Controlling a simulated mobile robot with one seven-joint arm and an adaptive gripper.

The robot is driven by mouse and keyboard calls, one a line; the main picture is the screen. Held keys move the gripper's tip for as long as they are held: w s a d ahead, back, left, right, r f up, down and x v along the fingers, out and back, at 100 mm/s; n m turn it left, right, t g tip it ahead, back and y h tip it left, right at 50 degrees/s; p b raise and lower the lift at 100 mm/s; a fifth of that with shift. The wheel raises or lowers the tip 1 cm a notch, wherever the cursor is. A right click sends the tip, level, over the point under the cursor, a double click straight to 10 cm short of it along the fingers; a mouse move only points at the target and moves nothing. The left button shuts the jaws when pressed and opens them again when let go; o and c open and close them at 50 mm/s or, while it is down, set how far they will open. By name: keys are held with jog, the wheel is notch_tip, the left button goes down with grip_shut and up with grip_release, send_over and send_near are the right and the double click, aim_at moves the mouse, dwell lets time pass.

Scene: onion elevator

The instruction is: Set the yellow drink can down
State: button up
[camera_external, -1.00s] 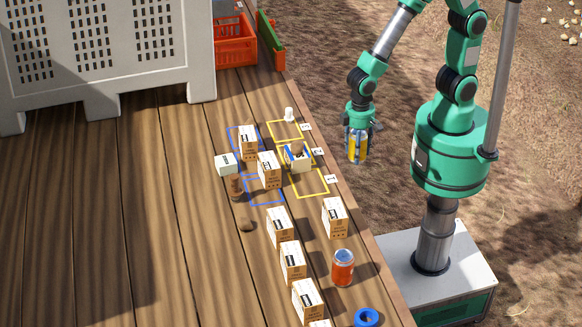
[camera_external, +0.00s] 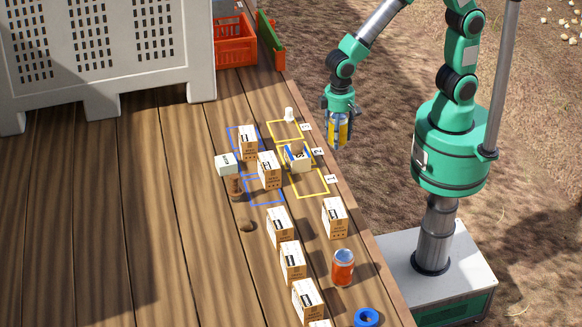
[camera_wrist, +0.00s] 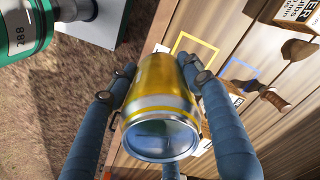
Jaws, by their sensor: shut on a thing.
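The yellow drink can (camera_external: 337,131) is held in my gripper (camera_external: 337,120), which is shut around its sides. In the external view the can hangs off the right edge of the wooden table, over or close to bare ground. In the wrist view the can (camera_wrist: 160,95) fills the middle, its silver end facing the camera, with blue-grey fingers of my gripper (camera_wrist: 165,85) on either side. Part of the can is hidden by the fingers.
Yellow-outlined squares (camera_external: 310,194) and blue-outlined squares (camera_external: 263,203) mark the wooden table. One yellow square, by label 1, looks empty. White-and-brown boxes (camera_external: 280,228), a red can (camera_external: 343,268), a blue ring (camera_external: 367,317) and a large grey crate (camera_external: 110,70) stand nearby.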

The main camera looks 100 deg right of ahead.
jog(key=w+d+m+p, duration=0.1)
jog(key=w+d, duration=0.4)
jog(key=w, duration=0.4)
jog(key=w+d+r+m, duration=0.1)
jog(key=w+d, duration=0.4)
jog(key=w, duration=0.3)
jog(key=w+d+p, duration=0.1)
jog(key=w+d, duration=0.4)
jog(key=w, duration=0.4)
jog(key=w+d+f+m+p, duration=0.1)
jog(key=w+d, duration=0.4)
jog(key=d, duration=0.3)
jog(key=w+d+f+m, duration=0.1)
jog(key=w+d, duration=0.5)
jog(key=d, duration=0.1)
notch_tip(320, 180, down, 5)
jog(key=shift+s+d+f, duration=0.1)
jog(key=shift+s+d, duration=0.05)
jog(key=shift+f+p, duration=0.45)
jog(key=shift+f, duration=2.75)
jog(key=shift+f, duration=0.1)
jog(key=shift+f+p, duration=0.3)
jog(key=shift+f, duration=1.45)
